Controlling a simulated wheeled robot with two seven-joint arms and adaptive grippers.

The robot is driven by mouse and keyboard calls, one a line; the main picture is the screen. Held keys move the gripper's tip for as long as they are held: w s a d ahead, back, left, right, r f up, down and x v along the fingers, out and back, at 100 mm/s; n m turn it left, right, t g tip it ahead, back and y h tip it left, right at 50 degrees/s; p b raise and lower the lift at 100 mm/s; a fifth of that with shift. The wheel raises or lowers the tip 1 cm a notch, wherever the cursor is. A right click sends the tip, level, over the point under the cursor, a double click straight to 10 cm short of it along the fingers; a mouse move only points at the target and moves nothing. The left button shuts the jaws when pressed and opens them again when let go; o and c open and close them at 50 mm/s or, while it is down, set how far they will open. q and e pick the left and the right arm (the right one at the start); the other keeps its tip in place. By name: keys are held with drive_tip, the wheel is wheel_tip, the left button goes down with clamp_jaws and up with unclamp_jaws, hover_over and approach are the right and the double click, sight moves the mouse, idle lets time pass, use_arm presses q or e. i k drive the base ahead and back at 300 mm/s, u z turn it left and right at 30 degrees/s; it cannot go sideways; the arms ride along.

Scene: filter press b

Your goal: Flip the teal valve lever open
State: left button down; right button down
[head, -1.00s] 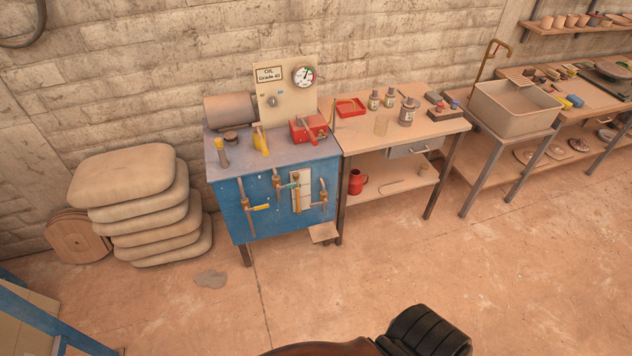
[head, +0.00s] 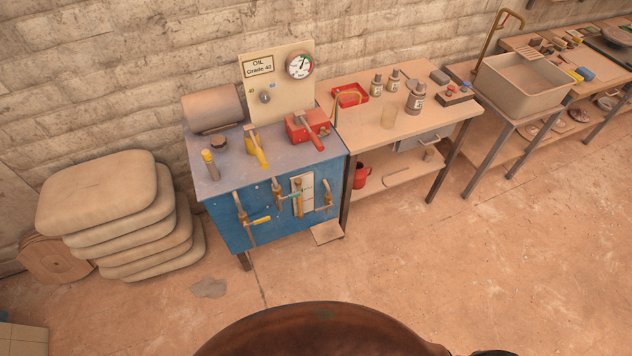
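The blue filter press cabinet (head: 228,226) stands left of centre in the head view. Its front carries several pipes with valve levers. The teal valve lever (head: 293,194) is small and sits on the middle pipe, pointing right in front of a pale plate (head: 303,183). A yellow-handled lever (head: 260,220) is on the left pipe, and another valve (head: 328,197) is on the right. The exact tilt of the teal lever is hard to tell at this size. Neither of my grippers is in view.
Stacked sacks (head: 98,190) stand left of the cabinet. A wooden workbench (head: 440,105) with bottles adjoins it on the right. A small step (head: 327,232) juts out at the cabinet's lower right. A dark patch (head: 208,288) lies on the floor. The floor in front is clear.

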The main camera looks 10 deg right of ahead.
sight(291, 196)
drive_tip(key=z, duration=0.1)
drive_tip(key=i, duration=0.8)
drive_tip(key=z, duration=2.3)
drive_tip(key=k, duration=0.7)
drive_tip(key=u, duration=1.7)
